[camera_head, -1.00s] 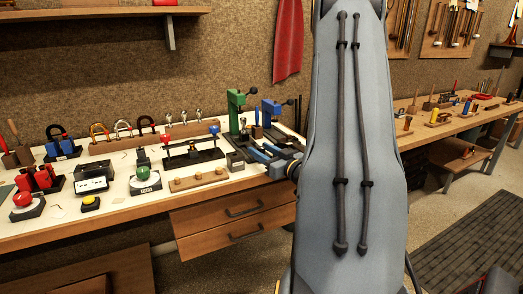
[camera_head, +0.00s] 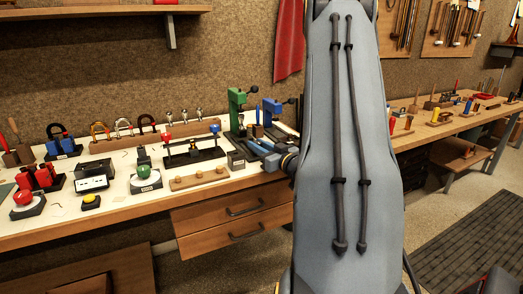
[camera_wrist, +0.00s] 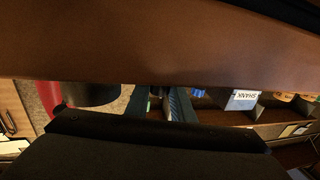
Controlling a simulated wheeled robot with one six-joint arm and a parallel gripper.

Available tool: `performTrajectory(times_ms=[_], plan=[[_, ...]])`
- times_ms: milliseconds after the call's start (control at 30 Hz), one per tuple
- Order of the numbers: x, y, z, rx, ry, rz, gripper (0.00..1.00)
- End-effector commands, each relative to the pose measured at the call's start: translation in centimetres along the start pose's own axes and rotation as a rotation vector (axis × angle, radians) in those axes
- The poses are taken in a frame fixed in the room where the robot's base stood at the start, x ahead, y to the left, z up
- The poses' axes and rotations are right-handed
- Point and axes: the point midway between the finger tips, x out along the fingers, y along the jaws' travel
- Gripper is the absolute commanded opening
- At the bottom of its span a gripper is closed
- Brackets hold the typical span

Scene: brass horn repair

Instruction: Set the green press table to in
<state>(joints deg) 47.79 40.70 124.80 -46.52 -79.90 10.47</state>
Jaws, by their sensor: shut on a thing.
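The green press (camera_head: 237,108) stands at the back right of the white-topped bench in the head view, beside the blue press (camera_head: 271,112). Low bluish-grey parts (camera_head: 257,147) lie in front of the two presses; I cannot tell clearly which is the green press's table. My gripper (camera_head: 276,160) is low at the front of the presses, at the bench's right end. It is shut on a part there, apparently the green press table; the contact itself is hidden. In the wrist view a brown surface and a dark block hide most of the fixture.
A stand with red and blue knobs (camera_head: 194,156) and a wooden block with pegs (camera_head: 199,180) stand left of the presses. A green ball on a round base (camera_head: 144,171) is further left. Drawers (camera_head: 232,215) are below the bench edge.

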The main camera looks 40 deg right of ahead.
Motion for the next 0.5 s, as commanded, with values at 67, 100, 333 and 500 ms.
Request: performTrajectory(times_ms=[67,100,333,500], plan=[[0.95,0.18,0.02,-0.001,0.002,0.0,0.0],[1.08,0.23,0.01,0.0,0.001,0.001,0.0],[1.1,0.31,-0.1,-0.001,0.002,0.003,0.23],[1.06,0.26,-0.07,-0.001,0.001,0.002,0.4]])
